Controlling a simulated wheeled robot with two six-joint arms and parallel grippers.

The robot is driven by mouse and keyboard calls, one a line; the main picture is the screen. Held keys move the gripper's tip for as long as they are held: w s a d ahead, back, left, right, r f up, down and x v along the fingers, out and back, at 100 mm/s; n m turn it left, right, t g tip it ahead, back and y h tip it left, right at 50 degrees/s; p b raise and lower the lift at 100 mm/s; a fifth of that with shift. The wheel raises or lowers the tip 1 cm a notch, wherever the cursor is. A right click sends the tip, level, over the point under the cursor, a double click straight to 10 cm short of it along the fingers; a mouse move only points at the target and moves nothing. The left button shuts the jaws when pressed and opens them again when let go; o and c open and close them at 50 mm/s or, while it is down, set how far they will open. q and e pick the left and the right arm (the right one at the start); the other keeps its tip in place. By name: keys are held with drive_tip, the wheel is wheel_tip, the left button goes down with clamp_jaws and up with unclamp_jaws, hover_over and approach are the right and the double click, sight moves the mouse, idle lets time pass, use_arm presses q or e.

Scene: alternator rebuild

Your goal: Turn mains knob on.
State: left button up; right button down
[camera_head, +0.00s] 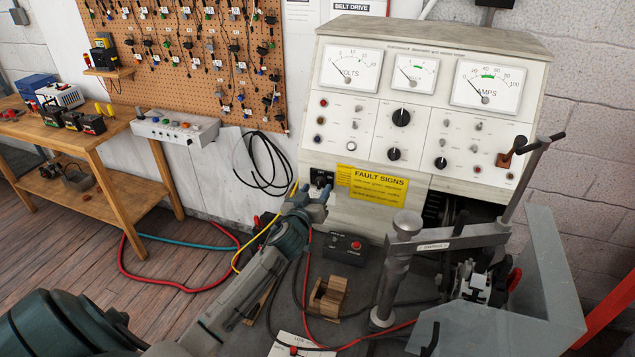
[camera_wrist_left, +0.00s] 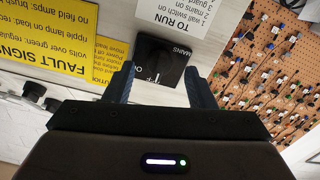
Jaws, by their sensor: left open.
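The mains knob (camera_wrist_left: 158,62) is a dark block on a light panel, with an upside-down MAINS label beside it in the left wrist view. In the head view a dark fitting (camera_head: 321,178) sits low on the left of the test bench front, just behind my left gripper. My left gripper (camera_head: 313,196) is open and empty. In the left wrist view its fingers (camera_wrist_left: 161,84) stand to either side of the knob's near part, with gaps showing. I cannot tell how deep they reach around it. The knob's setting is not clear. My right gripper is not in view.
A yellow FAULT SIGNS label (camera_head: 371,185) is right of the gripper. A metal clamp stand (camera_head: 395,265) stands to the right. Cables hang at left.

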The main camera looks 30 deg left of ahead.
use_arm(q)
drive_tip(key=shift+w+a+r, duration=0.1)
drive_tip(key=shift+w+a, duration=0.1)
drive_tip(key=shift+w, duration=0.6)
drive_tip(key=shift+c, duration=1.3)
drive_tip(key=c, duration=0.7)
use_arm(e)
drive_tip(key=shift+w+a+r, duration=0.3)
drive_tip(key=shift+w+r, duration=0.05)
